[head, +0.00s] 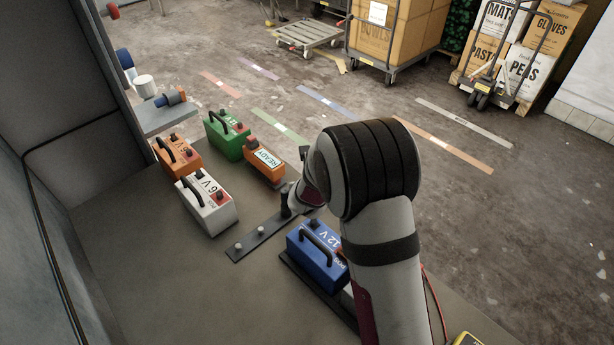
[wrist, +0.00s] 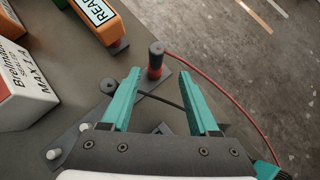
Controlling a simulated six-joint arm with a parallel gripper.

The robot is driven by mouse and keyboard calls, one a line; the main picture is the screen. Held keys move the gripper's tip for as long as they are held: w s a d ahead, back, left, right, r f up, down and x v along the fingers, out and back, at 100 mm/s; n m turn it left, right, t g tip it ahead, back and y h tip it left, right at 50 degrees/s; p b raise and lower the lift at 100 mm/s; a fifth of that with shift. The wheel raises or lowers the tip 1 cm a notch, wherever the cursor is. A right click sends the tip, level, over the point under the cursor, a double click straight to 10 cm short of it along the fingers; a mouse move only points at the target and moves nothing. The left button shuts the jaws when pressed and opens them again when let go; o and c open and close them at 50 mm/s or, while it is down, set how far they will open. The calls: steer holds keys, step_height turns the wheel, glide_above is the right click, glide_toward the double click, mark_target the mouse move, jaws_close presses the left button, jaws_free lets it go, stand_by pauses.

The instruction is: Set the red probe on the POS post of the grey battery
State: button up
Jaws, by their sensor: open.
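The red probe (wrist: 156,60) has a dark top, a red collar and a red cable. It stands upright at the far end of a dark strip. My gripper (wrist: 157,73) is open, its teal fingers pointing towards the probe, which shows between and just beyond the tips; I cannot tell whether they touch it. In the head view my arm hides most of the gripper. The pale grey 6 V battery (head: 208,210), with a black handle and a red terminal, stands left of the strip. Its lettered side shows in the wrist view (wrist: 25,98).
The dark strip (head: 250,246) bears light pegs. A blue 12 V battery (head: 314,262) stands right of it. Orange (head: 177,157) and green (head: 228,138) batteries and an orange READY box (head: 262,165) stand behind. A yellow device (head: 467,340) is at the front right edge.

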steer(key=x, duration=0.4)
steer(key=shift+w+f, duration=0.15)
steer(key=x, duration=0.5)
steer(key=shift+w+a, duration=0.25)
steer(key=shift+a, duration=0.1)
jaws_close()
